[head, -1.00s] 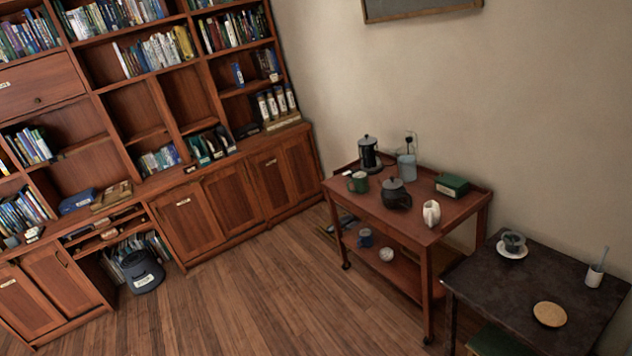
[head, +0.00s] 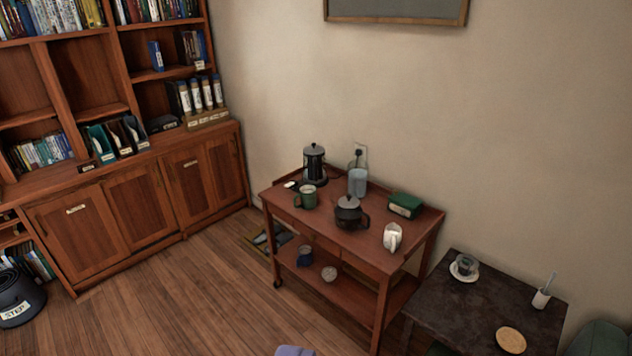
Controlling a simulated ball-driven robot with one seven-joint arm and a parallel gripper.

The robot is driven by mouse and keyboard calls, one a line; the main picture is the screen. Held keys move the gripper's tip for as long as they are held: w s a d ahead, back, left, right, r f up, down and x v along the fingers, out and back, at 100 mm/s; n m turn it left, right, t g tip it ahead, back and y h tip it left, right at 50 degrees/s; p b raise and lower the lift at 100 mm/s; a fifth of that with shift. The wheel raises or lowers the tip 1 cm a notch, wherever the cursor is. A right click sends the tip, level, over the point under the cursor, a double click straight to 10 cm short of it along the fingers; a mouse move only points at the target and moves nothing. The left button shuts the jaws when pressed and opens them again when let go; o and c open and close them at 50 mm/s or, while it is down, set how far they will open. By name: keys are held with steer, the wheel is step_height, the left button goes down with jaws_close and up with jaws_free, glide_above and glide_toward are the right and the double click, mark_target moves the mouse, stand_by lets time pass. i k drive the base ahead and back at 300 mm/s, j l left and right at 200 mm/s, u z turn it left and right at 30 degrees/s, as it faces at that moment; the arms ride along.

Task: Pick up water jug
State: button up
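A pale blue, translucent jug-like vessel (head: 357,181) stands upright near the back edge of the wooden trolley's top (head: 326,240), close to the wall; it looks like the water jug. A black kettle (head: 314,166) stands to its left, and a dark teapot (head: 348,213) stands in front of it. A small white pitcher (head: 392,238) stands at the right front of the trolley top. My gripper is not in view.
A green mug (head: 306,197) and a green box (head: 404,205) also stand on the trolley. A dark table (head: 470,308) stands close at right. Bookshelves (head: 120,130) line the left wall.

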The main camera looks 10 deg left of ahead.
mark_target(357, 170)
steer(key=i+j+u, duration=0.25)
steer(key=i, duration=0.7)
steer(key=i+u, duration=0.3)
steer(key=i, duration=0.65)
steer(key=i+z, duration=0.15)
steer(key=i, duration=0.3)
steer(key=i+j+z, duration=0.1)
steer(key=i, duration=0.3)
steer(key=i+j+z, duration=0.15)
steer(key=i, duration=0.3)
steer(key=i+j+z, duration=0.15)
steer(key=i, duration=0.25)
steer(key=i+j+z, duration=0.8)
steer(key=i+l, duration=0.05)
steer(key=i, duration=0.05)
